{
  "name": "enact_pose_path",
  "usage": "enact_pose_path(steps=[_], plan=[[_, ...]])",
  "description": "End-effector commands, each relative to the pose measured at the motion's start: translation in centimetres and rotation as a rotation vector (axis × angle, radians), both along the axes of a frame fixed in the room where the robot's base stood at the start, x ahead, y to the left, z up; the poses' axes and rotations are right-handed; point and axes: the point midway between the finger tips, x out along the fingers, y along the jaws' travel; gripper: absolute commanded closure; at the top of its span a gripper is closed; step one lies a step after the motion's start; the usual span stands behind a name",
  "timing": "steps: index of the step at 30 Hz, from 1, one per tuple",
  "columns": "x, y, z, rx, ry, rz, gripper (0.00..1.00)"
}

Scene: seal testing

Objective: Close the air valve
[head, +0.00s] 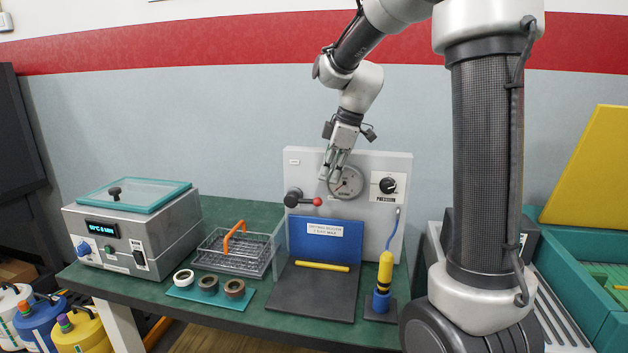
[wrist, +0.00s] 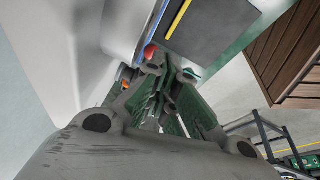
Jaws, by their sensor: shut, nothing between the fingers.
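The air valve (head: 292,198) is a dark round body low on the left of the grey upright panel in the head view. Its lever points to the right, roughly level, and ends in a red ball (head: 317,201). The red ball also shows in the wrist view (wrist: 150,51), just beyond my fingers. My gripper (head: 327,178) is shut and empty, pointing down in front of the panel. It is above the red ball and just left of the round gauge's centre. Whether it touches the lever I cannot tell.
A pressure gauge (head: 346,182) and a pressure knob (head: 388,185) are on the panel (head: 300,160). Below are a blue plate (head: 325,243), a yellow rod (head: 322,266) and a yellow-handled tool (head: 384,272). A wire rack (head: 233,257) and a water bath (head: 135,235) stand left.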

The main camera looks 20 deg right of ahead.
Motion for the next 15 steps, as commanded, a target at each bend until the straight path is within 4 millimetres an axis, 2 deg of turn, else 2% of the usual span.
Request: enact_pose_path(steps=[1, 6, 15], plan=[[-0.6, -0.9, 0.4, -0.001, -0.003, -0.005, 1.0], [-2.1, -2.9, 1.1, 0.001, -0.002, -0.003, 1.0], [-2.9, -3.9, 1.4, 0.001, 0.0, 0.0, 1.0]])
